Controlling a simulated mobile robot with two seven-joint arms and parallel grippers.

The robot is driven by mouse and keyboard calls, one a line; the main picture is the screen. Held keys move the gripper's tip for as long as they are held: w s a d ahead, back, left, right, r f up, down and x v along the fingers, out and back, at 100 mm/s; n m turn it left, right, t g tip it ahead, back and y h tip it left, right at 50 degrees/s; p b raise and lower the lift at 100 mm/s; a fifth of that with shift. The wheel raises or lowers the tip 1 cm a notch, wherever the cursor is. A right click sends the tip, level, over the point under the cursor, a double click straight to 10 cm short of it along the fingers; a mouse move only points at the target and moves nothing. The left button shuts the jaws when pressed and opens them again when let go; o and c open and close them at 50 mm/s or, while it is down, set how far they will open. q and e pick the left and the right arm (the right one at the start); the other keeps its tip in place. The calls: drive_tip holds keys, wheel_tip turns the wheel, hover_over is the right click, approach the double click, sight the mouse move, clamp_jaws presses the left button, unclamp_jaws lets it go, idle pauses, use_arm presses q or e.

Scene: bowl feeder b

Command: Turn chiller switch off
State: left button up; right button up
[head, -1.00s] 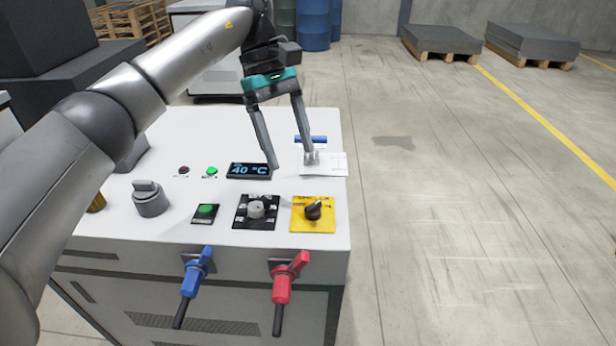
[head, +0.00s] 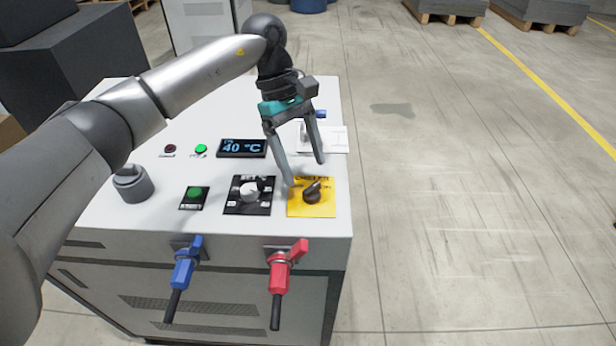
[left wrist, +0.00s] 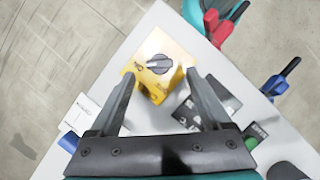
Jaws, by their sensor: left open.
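The chiller switch is a black rotary knob (head: 313,191) on a yellow plate (head: 325,208) at the front right of the white cabinet top. In the left wrist view the knob (left wrist: 159,64) sits ahead of my fingers, with its white pointer mark at an angle to the plate. My left gripper (head: 306,173) is open and empty. Its fingertips are above and just behind the yellow plate in the head view, apart from the knob. In the left wrist view the left gripper (left wrist: 160,76) has its fingers on either side of the plate. My right gripper is not in view.
A display (head: 242,148) reads 40 °C. Blue (head: 184,268) and red (head: 280,272) valve handles stick out in front. Open floor lies right.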

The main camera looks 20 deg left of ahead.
sight(311, 187)
use_arm(q)
drive_tip(key=shift+x, duration=1.9)
clamp_jaws()
